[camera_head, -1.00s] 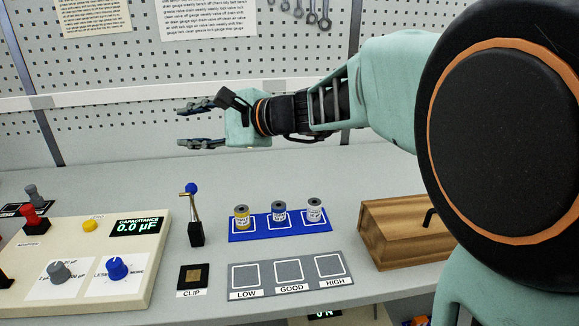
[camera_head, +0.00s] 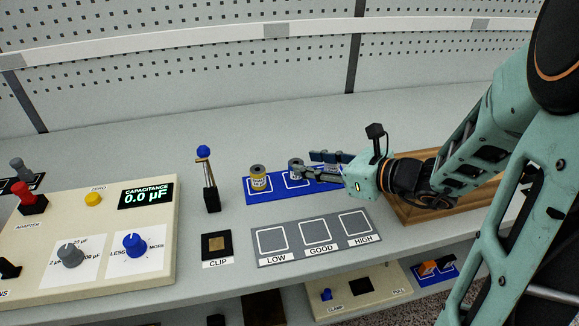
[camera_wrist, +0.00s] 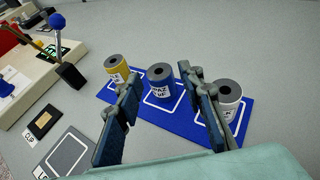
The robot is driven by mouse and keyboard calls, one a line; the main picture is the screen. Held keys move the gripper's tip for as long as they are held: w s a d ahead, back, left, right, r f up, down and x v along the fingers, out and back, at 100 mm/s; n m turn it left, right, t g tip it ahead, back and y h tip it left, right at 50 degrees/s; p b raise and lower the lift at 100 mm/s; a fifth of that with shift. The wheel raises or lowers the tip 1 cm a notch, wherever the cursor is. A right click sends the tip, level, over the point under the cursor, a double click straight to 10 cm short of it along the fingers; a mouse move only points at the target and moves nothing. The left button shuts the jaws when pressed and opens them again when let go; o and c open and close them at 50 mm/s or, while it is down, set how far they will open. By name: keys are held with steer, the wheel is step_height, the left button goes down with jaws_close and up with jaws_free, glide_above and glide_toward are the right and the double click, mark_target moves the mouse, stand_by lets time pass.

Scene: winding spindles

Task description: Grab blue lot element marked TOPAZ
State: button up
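The blue lot element (camera_wrist: 161,84), a small cylinder with a white label that reads in part "PAZ", stands upright on the middle square of the blue mat (camera_wrist: 118,97). In the head view the blue element (camera_head: 296,167) is partly hidden by my gripper. My gripper (camera_head: 312,164) comes in from the right, low over the mat. In the wrist view my gripper (camera_wrist: 166,112) is open, its two fingers apart with the blue element ahead between them. It does not touch the element as far as I can see.
A lever post (camera_head: 208,180) stands left. The LOW, GOOD, HIGH tray (camera_head: 335,245) lies in front. A wooden box (camera_head: 410,214) is right.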

mark_target(281, 170)
steer(key=shift+f, duration=0.3)
steer(key=shift+w+a+f, duration=0.15)
steer(key=shift+a+f, duration=0.05)
steer(key=b+x, duration=0.1)
steer(key=x, duration=0.9)
steer(key=shift+c, duration=0.5)
jaws_close()
